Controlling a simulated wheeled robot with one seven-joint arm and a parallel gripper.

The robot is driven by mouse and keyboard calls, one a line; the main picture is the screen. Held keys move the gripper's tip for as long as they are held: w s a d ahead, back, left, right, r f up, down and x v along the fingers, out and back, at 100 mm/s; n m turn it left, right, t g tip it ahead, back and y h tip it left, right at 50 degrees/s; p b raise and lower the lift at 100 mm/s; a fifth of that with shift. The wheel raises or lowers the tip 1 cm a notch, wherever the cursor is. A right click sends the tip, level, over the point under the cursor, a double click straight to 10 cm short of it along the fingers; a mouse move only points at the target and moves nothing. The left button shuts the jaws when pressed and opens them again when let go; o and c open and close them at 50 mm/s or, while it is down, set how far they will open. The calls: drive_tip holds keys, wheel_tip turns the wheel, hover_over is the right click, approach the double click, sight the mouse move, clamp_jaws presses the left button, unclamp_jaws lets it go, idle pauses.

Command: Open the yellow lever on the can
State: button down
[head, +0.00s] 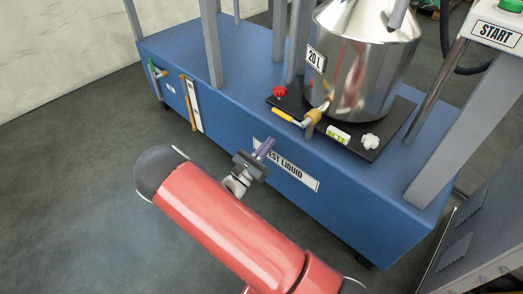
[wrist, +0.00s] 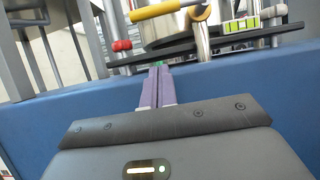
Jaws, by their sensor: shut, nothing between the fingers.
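The can (head: 365,60) is a shiny metal vessel labelled 20 L, standing on a black plate on the blue frame. Its yellow lever (head: 284,115) sits at the tap low on the can's front and points left. In the wrist view the yellow lever (wrist: 168,8) lies across the top, above the fingertips. My gripper (head: 265,146) is in front of the blue frame, below and left of the tap, apart from the lever. Its purple fingers are together and empty; in the wrist view the gripper (wrist: 158,68) points up toward the plate's edge.
A red knob (head: 279,92) is on the plate left of the tap. A level vial (head: 338,135) and a white knob (head: 370,142) are to its right. Grey posts (head: 210,45) rise from the blue frame (head: 180,50). Floor at left is clear.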

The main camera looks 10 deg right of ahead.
sight(278, 131)
drive_tip(key=x, duration=0.5)
drive_tip(key=shift+r, duration=0.35)
drive_tip(key=r, duration=0.3)
drive_tip(key=shift+s+a+r, duration=0.1)
drive_tip(key=shift+s+a, duration=0.15)
drive_tip(key=shift+a, duration=0.1)
